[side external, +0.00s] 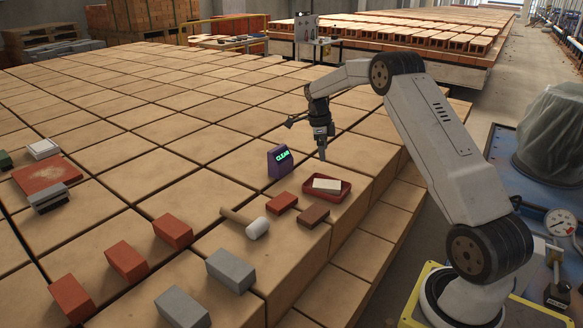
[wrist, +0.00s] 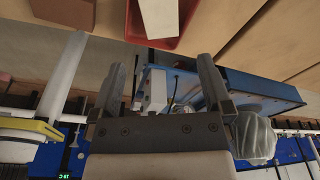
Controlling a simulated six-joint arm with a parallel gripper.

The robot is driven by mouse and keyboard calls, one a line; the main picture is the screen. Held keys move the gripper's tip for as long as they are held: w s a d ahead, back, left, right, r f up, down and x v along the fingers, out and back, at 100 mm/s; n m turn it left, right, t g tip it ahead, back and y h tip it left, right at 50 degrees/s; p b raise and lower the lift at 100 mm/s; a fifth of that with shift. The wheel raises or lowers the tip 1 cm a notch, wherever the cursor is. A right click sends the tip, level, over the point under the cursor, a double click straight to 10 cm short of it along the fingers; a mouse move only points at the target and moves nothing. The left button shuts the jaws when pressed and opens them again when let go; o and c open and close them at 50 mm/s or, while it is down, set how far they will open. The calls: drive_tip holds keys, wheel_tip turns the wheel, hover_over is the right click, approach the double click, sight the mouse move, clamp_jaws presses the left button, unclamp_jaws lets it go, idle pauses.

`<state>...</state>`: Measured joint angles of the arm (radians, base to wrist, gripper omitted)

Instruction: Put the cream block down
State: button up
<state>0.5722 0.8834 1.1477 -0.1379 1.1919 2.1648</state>
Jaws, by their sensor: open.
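The cream block (side external: 327,185) lies in a shallow red tray (side external: 346,190) on the tan brick surface. In the wrist view the cream block (wrist: 158,16) shows at the top edge, partly cut off, with the red tray (wrist: 186,42) around it. My gripper (side external: 322,156) is above the tray, pointing down, apart from the block. In the wrist view my gripper (wrist: 161,66) has its two fingers spread wide with nothing between them.
A purple box (side external: 279,165) reading "CLEAR" stands left of the tray. A red brick (side external: 282,202), a brown brick (side external: 313,216) and a white-headed mallet (side external: 257,228) lie close by. More red and grey bricks lie at front left. The surface steps down on the right.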

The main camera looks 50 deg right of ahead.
drive_tip(key=s+a+r+n+t, duration=0.2)
drive_tip(key=s+a+n, duration=0.1)
drive_tip(key=a+n, duration=1.4)
drive_tip(key=s+a+f+n+t, duration=0.2)
drive_tip(key=s+a+n, duration=1.1)
drive_tip(key=s+a, duration=0.2)
drive_tip(key=shift+s+a+f+n+y, duration=0.2)
drive_tip(key=shift+s+a+n+y, duration=0.1)
drive_tip(key=shift+a+n+y, duration=0.1)
